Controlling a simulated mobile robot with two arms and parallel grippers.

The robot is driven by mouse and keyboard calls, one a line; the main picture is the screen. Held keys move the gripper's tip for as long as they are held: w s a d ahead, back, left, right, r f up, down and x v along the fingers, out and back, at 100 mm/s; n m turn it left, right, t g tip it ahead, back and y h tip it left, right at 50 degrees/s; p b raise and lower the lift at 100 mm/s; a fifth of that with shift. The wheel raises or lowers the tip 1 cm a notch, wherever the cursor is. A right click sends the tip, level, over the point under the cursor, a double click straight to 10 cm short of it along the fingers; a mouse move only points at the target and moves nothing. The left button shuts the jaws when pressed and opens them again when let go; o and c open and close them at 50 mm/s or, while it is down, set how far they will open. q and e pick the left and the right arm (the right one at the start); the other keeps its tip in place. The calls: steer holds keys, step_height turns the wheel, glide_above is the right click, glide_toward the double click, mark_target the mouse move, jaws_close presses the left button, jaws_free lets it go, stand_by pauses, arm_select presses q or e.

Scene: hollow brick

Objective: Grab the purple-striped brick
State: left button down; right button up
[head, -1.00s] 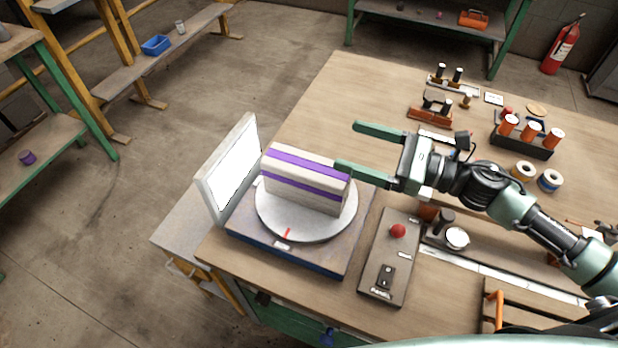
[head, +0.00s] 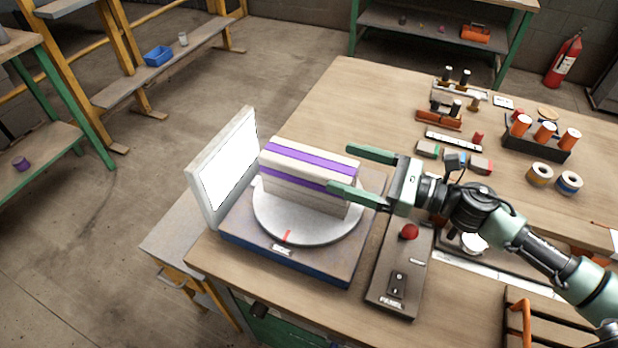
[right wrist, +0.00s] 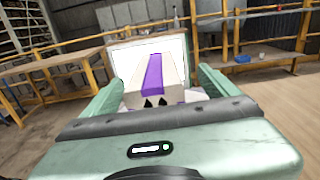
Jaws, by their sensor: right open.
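The purple-striped brick (head: 300,178) is pale with purple bands on its top and side. It stands on a round grey turntable (head: 285,224) on a low box. My right gripper (head: 337,168) is open at the brick's right end, one green finger on the far side and one on the near side. In the right wrist view the brick (right wrist: 153,73) lies straight ahead between the two open fingers (right wrist: 158,90). Two dark holes show in its near end face. I cannot tell whether the fingers touch it. My left gripper is not in view.
A white upright panel (head: 226,170) stands just left of the turntable. A control box with a red knob (head: 409,231) lies to the right, below my right arm. Tools, tape rolls (head: 540,174) and orange-capped cylinders (head: 545,131) fill the table's right side. The table's far left part is clear.

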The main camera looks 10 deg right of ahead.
mark_target(320, 161)
steer(key=p+x, duration=0.1)
steer(key=x, duration=0.2)
steer(key=p+x, duration=0.1)
steer(key=x, duration=0.1)
steer(key=shift+s+a+p, duration=0.15)
steer(key=shift+a+p, duration=0.25)
steer(key=shift+a, duration=0.15)
steer(key=shift+a+f, duration=0.15)
steer(key=shift+a, duration=0.05)
steer(key=shift+d, duration=0.1)
steer(key=c, duration=1.8)
steer(key=shift+w, duration=0.2)
jaws_close()
